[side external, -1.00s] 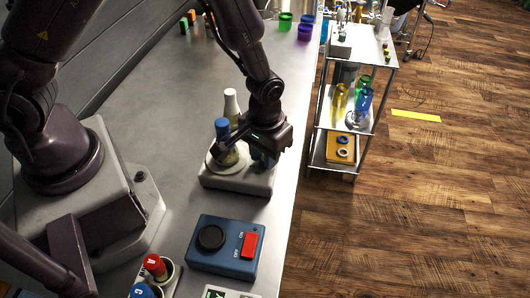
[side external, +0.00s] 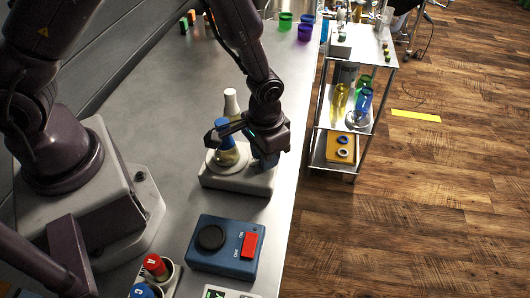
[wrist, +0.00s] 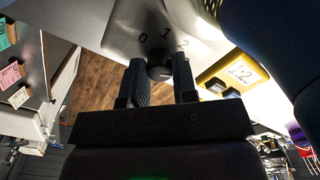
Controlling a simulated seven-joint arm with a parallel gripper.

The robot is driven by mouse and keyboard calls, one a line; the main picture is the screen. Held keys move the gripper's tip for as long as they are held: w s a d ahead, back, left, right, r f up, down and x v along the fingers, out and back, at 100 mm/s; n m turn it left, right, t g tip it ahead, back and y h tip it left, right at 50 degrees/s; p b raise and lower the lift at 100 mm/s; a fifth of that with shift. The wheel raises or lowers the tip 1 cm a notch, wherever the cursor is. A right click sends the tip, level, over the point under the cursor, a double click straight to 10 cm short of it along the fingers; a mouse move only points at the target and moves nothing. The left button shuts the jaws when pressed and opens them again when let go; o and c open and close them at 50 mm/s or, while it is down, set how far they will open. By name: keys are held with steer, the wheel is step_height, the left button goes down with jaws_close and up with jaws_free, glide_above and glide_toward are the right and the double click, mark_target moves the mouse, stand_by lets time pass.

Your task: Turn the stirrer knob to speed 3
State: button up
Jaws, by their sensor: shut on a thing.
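The stirrer (side external: 237,183) is a pale box on the bench with a round plate at its left end. A flask with a blue top (side external: 228,156) stands on the plate. My gripper (side external: 262,163) points down over the stirrer's right end and hides the knob in the side view. In the wrist view, the dark round knob (wrist: 160,71) sits between the two fingers of my gripper (wrist: 160,65), which are shut on it. The digits 0, 1 and 2 (wrist: 163,34) show on the pale face beyond the knob. I cannot tell clearly which digit the knob points to.
A blue switch box (side external: 222,262) with a black disc and red switch stands in front of the stirrer. A white bottle (side external: 231,103) stands behind the flask. Red- and blue-capped bottles stand at the lower left. The bench edge and a metal cart (side external: 320,150) are to the right.

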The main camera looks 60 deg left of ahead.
steer(key=o, duration=0.9)
steer(key=shift+o, duration=0.2)
step_height(320, 180, up, 13)
steer(key=s+a+r+t, duration=0.2)
steer(key=s+a+r, duration=0.2)
steer(key=s+r, duration=0.2)
steer(key=s+a+r+t, duration=0.3)
steer(key=s+a+r, duration=0.2)
steer(key=r, duration=0.6)
steer(key=shift+s+t, duration=0.3)
steer(key=shift+s, duration=0.9)
